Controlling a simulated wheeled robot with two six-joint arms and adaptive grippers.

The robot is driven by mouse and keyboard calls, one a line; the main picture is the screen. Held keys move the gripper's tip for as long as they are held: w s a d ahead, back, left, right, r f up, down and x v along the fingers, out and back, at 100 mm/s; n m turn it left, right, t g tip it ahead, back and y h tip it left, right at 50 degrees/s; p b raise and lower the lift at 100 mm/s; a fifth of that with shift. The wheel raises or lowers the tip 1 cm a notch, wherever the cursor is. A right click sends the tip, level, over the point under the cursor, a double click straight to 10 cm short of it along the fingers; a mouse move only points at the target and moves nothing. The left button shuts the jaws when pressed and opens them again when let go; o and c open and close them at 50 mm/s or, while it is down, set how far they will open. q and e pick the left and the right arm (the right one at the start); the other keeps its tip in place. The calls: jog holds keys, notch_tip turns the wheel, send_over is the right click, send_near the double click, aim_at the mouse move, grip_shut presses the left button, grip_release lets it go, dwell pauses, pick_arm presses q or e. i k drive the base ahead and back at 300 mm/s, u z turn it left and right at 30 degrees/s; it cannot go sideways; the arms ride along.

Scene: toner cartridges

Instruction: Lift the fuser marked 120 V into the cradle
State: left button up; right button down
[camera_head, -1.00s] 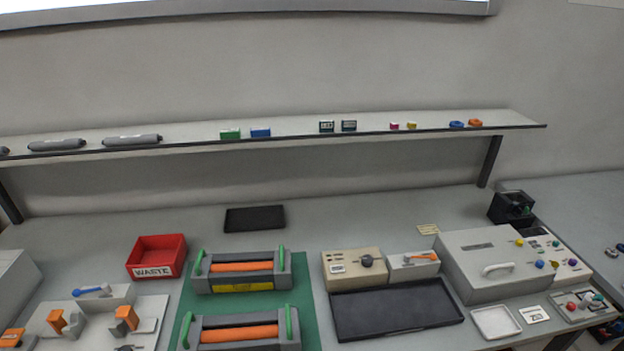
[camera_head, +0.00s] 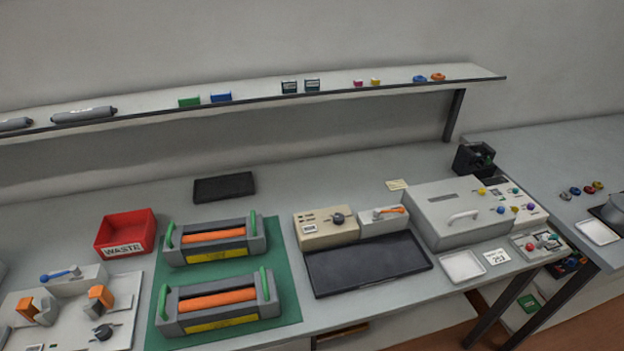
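Two grey fusers with orange rollers, green end handles and yellow front labels lie on a green mat (camera_head: 278,292). The rear fuser (camera_head: 173,252) sits just behind the front fuser (camera_head: 168,318), with a strip of mat between them. Their label text is too small to read, so I cannot tell which is marked 120 V. A pale fixture plate (camera_head: 127,292) at lower left carries orange-and-grey blocks (camera_head: 100,297), a blue lever (camera_head: 62,274) and a dark knob (camera_head: 103,332). I cannot tell whether it is the cradle. Neither of my grippers is in view.
A red waste bin (camera_head: 122,250) stands left of the rear fuser. A black tray (camera_head: 368,264), a beige box with a knob (camera_head: 325,235) and a large grey machine (camera_head: 462,232) stand to the right. A shelf (camera_head: 250,97) with small parts runs behind.

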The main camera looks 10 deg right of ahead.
aim_at(368, 263)
jog(key=k, duration=1)
jog(key=z, duration=1.4)
jog(key=i, duration=1.95)
jog(key=u, duration=0.75)
